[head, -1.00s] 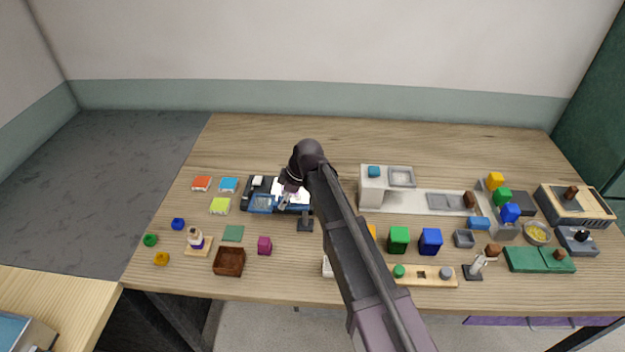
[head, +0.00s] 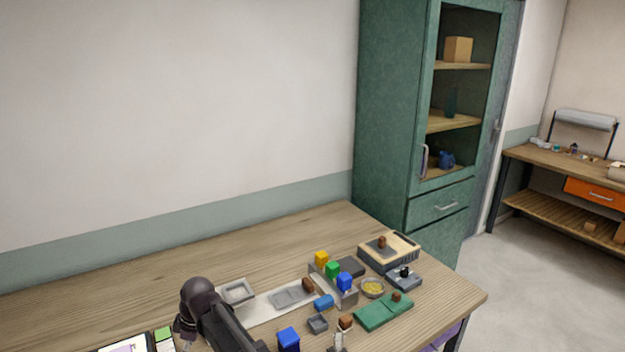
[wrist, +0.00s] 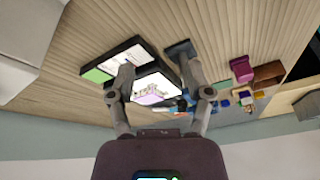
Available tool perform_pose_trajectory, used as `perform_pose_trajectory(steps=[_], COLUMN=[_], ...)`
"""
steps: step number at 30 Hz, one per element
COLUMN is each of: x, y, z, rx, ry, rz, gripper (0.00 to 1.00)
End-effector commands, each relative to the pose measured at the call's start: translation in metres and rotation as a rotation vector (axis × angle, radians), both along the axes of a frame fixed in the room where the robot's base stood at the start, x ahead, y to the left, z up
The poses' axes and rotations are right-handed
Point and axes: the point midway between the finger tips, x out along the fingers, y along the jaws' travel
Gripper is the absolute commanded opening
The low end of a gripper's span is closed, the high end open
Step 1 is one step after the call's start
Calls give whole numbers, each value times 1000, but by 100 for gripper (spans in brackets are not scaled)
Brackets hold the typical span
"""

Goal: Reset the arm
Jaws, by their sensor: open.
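My gripper (wrist: 165,85) is open in the wrist view, its two fingers apart with nothing between them. Behind the fingers lies a black-framed device with lit white panels (wrist: 120,62) on the wooden table. In the head view my arm rises at the bottom left, and its dark wrist joint (head: 200,297) is above the table; the gripper's fingers are not clear there. Part of the lit device (head: 125,343) shows at the bottom edge of the head view, left of the arm.
A green cabinet (head: 388,110) stands behind the table's right end. The table's back strip is clear.

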Motion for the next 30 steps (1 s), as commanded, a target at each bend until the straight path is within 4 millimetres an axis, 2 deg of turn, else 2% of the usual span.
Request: perform_pose_trajectory(steps=[1,6,15,23,30], x=[7,30,55,61,56], y=[-23,-84,-186,-271,-350], z=[-1,-2,-5,-6,-7], rx=[-13,-54,-117,-167,-210], ry=[4,21,50,75,98], rz=[-55,-234,-539,-795,-1047], gripper=[66,66,66,66,66])
